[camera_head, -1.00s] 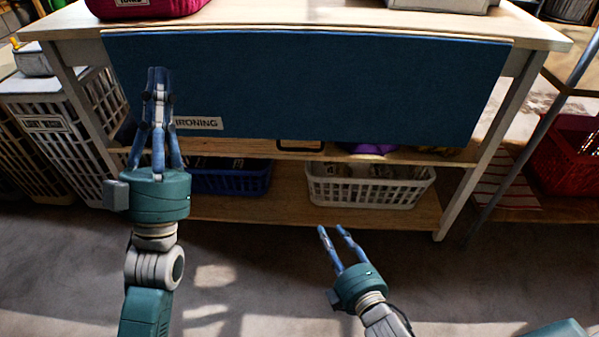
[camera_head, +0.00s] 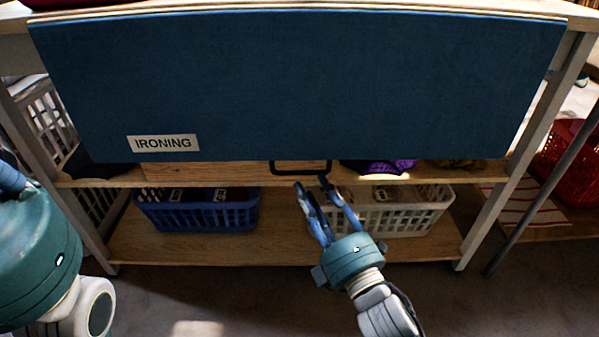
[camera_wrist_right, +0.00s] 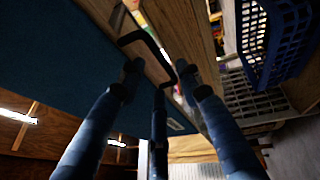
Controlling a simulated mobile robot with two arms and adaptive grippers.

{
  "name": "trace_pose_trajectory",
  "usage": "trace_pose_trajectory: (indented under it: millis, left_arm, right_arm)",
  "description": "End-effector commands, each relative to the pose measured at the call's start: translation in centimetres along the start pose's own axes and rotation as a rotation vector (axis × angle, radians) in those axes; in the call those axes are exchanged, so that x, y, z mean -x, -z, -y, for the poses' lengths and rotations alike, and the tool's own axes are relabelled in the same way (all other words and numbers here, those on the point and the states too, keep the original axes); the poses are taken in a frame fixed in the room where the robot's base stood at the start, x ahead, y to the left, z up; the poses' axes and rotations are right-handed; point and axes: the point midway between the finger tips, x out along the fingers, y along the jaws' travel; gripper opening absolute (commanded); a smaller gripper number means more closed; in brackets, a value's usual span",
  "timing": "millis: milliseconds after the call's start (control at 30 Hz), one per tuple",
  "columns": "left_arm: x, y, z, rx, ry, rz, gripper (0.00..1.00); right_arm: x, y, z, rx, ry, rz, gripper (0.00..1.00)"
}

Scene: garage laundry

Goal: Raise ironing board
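The blue ironing board (camera_head: 300,85) hangs folded down along the front of the table, with an "IRONING" label (camera_head: 163,143) at its lower left. A black handle (camera_head: 300,168) sticks out below its lower edge; it also shows in the right wrist view (camera_wrist_right: 150,45). My right gripper (camera_head: 316,188) is open, with its fingertips just below and beside the right end of the handle. In the right wrist view the handle's end lies between the spread fingers; contact cannot be told. My left gripper (camera_head: 8,180) is mostly cut off at the left edge, its fingertips out of view.
Under the board, a lower shelf (camera_head: 280,245) holds a blue basket (camera_head: 200,215) and a white basket (camera_head: 405,215). A purple cloth (camera_head: 380,166) lies on the shelf above. Table legs (camera_head: 490,215) stand at both sides. A red basket (camera_head: 568,160) is at the far right.

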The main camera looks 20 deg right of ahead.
Motion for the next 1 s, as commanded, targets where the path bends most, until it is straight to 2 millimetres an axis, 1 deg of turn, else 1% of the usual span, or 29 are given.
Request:
trace_pose_trajectory:
  millis: [33,200,400,567,800,833,1000]
  left_arm:
    - [0.1,0.2,-0.1,-0.001,-0.003,-0.009,0.0]
    - [-0.2,0.7,-0.3,-0.004,-0.013,-0.032,0.0]
    - [-0.7,1.2,-0.5,-0.007,-0.022,-0.053,0.0]
    - [-0.8,1.1,-0.6,-0.008,-0.025,-0.051,0.0]
    - [-1.1,1.3,-0.6,-0.009,-0.028,-0.06,0.0]
    - [-1.1,1.4,-0.6,-0.009,-0.028,-0.061,0.0]
    - [-1.1,1.4,-0.6,-0.008,-0.026,-0.063,0.0]
  right_arm:
    - [-1.0,0.0,0.1,0.001,-0.006,-0.002,0.35]
    - [-3.9,0.0,0.2,0.002,-0.003,-0.001,0.35]
    - [-6.1,0.0,0.2,0.0,0.0,0.0,0.35]
    - [-6.8,0.0,0.1,-0.001,0.001,-0.001,0.35]
    - [-6.8,0.0,0.1,-0.001,0.002,-0.001,0.35]
    - [-6.8,0.0,0.1,-0.001,0.002,-0.001,0.33]
    - [-6.8,0.0,0.1,-0.001,0.002,-0.001,0.0]
